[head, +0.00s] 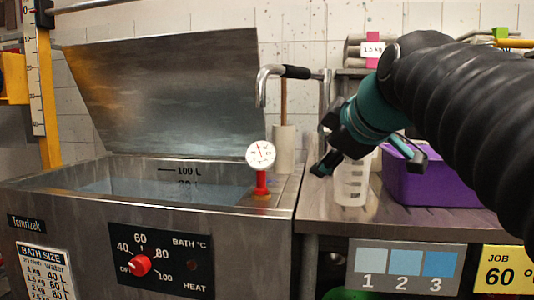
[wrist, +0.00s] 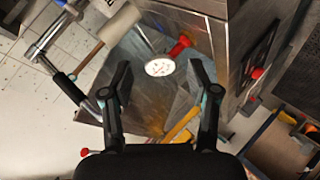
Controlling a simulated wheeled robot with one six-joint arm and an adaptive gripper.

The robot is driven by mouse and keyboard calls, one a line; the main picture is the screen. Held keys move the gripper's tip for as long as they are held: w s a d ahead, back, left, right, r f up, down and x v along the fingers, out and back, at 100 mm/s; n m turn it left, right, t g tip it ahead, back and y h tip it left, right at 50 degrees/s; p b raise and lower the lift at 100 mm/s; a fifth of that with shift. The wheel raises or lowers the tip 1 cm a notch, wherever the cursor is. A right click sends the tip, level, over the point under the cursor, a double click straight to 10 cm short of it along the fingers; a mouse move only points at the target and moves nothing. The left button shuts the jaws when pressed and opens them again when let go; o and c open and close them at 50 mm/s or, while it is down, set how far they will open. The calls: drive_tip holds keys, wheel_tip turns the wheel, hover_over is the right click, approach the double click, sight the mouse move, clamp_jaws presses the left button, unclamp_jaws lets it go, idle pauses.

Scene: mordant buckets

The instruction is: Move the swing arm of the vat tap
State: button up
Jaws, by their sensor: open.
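The vat tap's swing arm (head: 265,84) is a bent metal pipe with a black grip (head: 296,72). In the head view it stands at the back right of the vat, its spout end pointing down near the vat's right edge. In the wrist view the metal pipe (wrist: 46,40) and black grip (wrist: 69,90) lie at the left, outside my fingers. My gripper (head: 324,150) is right of the tap in the head view, apart from it. In the wrist view my gripper (wrist: 160,68) is open, with nothing held between the fingers.
The vat (head: 60,200) has a raised lid (head: 165,90) and liquid inside. A dial thermometer (head: 261,154) stands at its right rim. A white cylinder (head: 284,150) with a wooden rod is near the tap. A clear jug (head: 352,185) and purple bin (head: 425,185) stand on the right counter.

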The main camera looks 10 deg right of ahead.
drive_tip(key=shift+f, duration=0.2)
drive_tip(key=shift+w+f, duration=0.1)
drive_tip(key=shift+w, duration=0.05)
drive_tip(key=c, duration=0.7)
drive_tip(key=w+f+g+h, duration=0.1)
drive_tip(key=w, duration=0.1)
drive_tip(key=w+a+g+h, duration=0.1)
drive_tip(key=w, duration=0.1)
drive_tip(key=w+f+n+g+h+p, duration=0.1)
drive_tip(key=w, duration=0.1)
drive_tip(key=shift+w+a+f, duration=0.2)
drive_tip(key=shift+w+f, duration=0.1)
drive_tip(key=shift+w, duration=0.05)
clamp_jaws()
drive_tip(key=w+a+r+m+h+p, duration=0.15)
drive_tip(key=w+a+r+h, duration=0.35)
drive_tip(key=w+a+h, duration=0.6)
drive_tip(key=s+a+r+m+t+h, duration=0.15)
drive_tip(key=a+r, duration=0.25)
drive_tip(key=a, duration=0.8)
drive_tip(key=w+d+r, duration=0.1)
drive_tip(key=w+d, duration=0.2)
drive_tip(key=d, duration=0.8)
drive_tip(key=shift+t, duration=0.45)
